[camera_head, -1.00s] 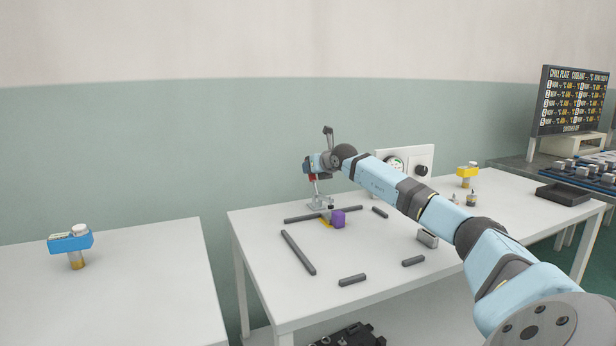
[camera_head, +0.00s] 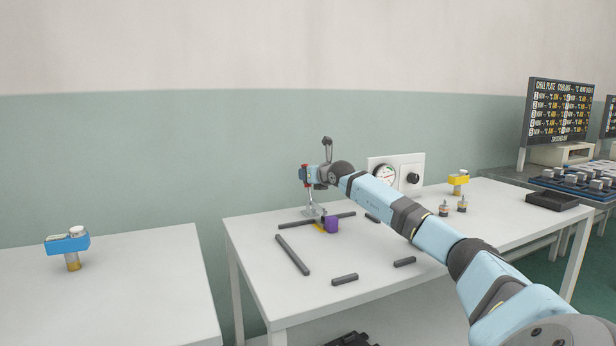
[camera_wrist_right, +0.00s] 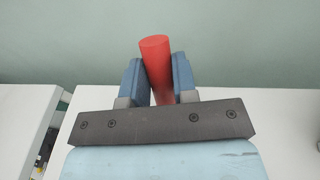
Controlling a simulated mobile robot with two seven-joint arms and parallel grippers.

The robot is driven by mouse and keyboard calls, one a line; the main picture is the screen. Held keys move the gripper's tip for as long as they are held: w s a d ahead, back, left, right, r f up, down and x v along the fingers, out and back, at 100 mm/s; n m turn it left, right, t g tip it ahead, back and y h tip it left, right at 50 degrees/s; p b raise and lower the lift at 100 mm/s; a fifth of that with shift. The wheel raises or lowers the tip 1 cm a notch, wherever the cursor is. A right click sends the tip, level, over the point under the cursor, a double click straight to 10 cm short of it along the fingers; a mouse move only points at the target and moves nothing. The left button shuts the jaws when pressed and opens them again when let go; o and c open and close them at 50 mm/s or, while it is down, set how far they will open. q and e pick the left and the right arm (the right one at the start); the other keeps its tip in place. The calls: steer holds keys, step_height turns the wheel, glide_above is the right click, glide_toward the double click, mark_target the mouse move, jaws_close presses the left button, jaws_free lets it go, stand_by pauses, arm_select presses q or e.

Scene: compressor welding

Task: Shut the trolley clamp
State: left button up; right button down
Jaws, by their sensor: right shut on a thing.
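My right gripper (camera_head: 306,175) is shut on this handle, above the clamp's base. In the right wrist view the gripper (camera_wrist_right: 158,82) has a finger on each side of the handle. The fingers and wrist partly hide the clamp in the head view. My left gripper is not in view.
A purple block (camera_head: 331,224) stands close to the clamp's base. Dark bars (camera_head: 292,254) lie on the table.

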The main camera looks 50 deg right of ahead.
steer(key=c, duration=0.9)
jaws_free()
steer(key=shift+s, duration=0.15)
